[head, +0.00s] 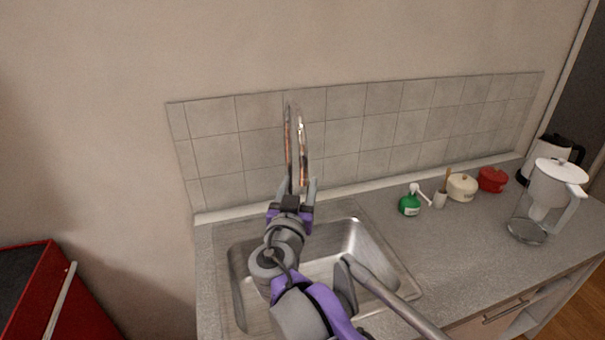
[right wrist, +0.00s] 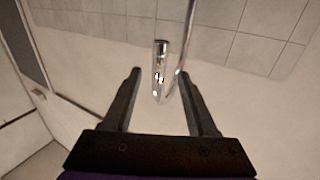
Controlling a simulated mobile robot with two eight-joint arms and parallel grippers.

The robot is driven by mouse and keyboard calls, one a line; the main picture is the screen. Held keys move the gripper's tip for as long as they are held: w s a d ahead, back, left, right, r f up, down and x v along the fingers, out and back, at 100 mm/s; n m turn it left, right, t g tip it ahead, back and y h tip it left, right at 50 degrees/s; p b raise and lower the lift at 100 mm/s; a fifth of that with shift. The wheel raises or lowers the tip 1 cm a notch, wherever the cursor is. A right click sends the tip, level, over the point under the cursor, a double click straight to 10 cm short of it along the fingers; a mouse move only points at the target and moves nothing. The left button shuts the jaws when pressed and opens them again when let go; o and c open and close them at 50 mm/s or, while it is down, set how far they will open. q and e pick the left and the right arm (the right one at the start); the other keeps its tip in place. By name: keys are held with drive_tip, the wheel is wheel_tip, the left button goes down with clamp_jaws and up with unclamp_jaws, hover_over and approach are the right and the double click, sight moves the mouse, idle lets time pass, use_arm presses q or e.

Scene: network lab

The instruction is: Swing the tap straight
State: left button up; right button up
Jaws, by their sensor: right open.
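The chrome tap (head: 302,150) is a tall, narrow arch standing behind the sink (head: 354,236), in front of the tiles. My right gripper (head: 297,187) is over the sink, open, with its fingers pointing up at the tap's lower part. In the right wrist view the spout end (right wrist: 160,68) shows in the gap between the open fingers (right wrist: 158,76), and a thinner bend of the tap passes close by the right-hand finger. I cannot tell whether any finger touches it. The tap's base is hidden behind my gripper. My left gripper is not in view.
A red cabinet (head: 35,290) is at the lower left. The tiled wall is close behind the tap.

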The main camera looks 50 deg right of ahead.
drive_tip(key=shift+v, duration=0.8)
drive_tip(key=shift+w+f, duration=0.1)
drive_tip(key=c, duration=0.3)
drive_tip(key=w+n+b, duration=0.1)
drive_tip(key=w+n+g+b, duration=0.1)
drive_tip(key=b, duration=0.1)
drive_tip(key=shift+w+f+n+h, duration=0.1)
drive_tip(key=shift+f+n+h, duration=0.2)
drive_tip(key=c, duration=0.5)
drive_tip(key=w+n+g+b, duration=0.1)
drive_tip(key=b, duration=0.1)
drive_tip(key=w+a+n+g+b, duration=0.1)
drive_tip(key=n+b, duration=0.1)
drive_tip(key=shift+w+a+n+g+h, duration=0.2)
drive_tip(key=shift+w+n+g+h, duration=0.1)
drive_tip(key=shift+w+h, duration=0.1)
clamp_jaws()
drive_tip(key=w+a+n+g+b, duration=0.4)
drive_tip(key=w+a+n+b, duration=0.1)
drive_tip(key=n+b, duration=0.1)
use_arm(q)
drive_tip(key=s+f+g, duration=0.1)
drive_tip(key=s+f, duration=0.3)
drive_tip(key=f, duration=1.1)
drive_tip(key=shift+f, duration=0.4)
use_arm(e)
drive_tip(key=s+d, duration=0.4)
drive_tip(key=d, duration=0.6)
drive_tip(key=shift+n+h, duration=0.3)
